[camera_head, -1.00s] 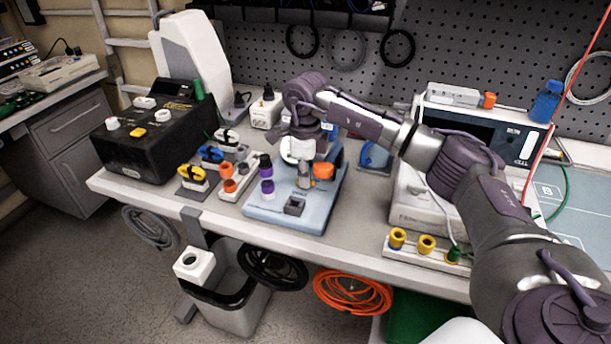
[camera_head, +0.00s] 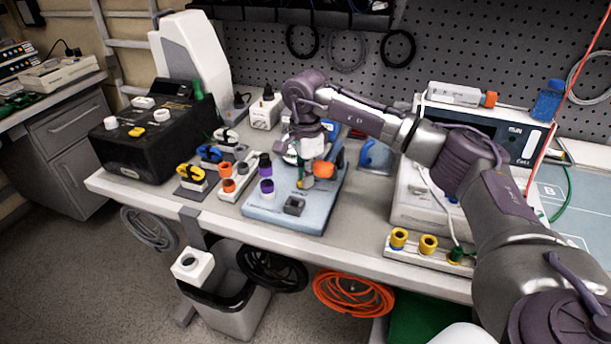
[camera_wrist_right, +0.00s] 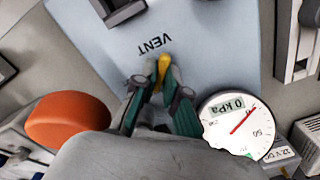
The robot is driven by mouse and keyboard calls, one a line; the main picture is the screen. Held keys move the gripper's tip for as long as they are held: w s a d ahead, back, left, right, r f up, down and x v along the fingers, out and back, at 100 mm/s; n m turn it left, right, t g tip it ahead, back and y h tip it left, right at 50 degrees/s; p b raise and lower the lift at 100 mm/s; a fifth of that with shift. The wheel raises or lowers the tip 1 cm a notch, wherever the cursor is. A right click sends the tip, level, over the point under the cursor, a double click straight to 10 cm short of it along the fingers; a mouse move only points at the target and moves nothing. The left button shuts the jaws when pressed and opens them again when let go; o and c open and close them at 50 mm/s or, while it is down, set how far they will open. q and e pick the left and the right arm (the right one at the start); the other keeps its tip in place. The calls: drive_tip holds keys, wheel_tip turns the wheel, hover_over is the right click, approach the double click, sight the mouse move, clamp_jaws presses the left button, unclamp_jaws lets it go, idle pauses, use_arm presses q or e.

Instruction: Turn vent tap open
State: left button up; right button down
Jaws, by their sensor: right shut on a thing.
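The vent tap's yellow handle (camera_wrist_right: 163,68) shows in the right wrist view, beside the printed word VENT on the light blue base plate (camera_wrist_right: 205,40). My right gripper (camera_wrist_right: 157,84) has its green-edged fingers closed on this handle. In the head view the right gripper (camera_head: 306,178) points down over the blue base plate (camera_head: 275,213), and the handle is mostly hidden there. An orange knob (camera_head: 324,169) is close by, and it also shows in the right wrist view (camera_wrist_right: 68,117). My left gripper is not in view.
A round gauge (camera_wrist_right: 238,122) reading 0 kPa is right of my fingers in the wrist view. A small grey block (camera_head: 294,206) stands on the plate's front part. Orange and purple knobs (camera_head: 266,172) are left of the gripper. A black box (camera_head: 150,140) stands further left.

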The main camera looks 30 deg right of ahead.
drive_tip(key=shift+r+n, duration=0.1)
drive_tip(key=shift+n, duration=0.2)
drive_tip(key=c, duration=1.2)
unclamp_jaws()
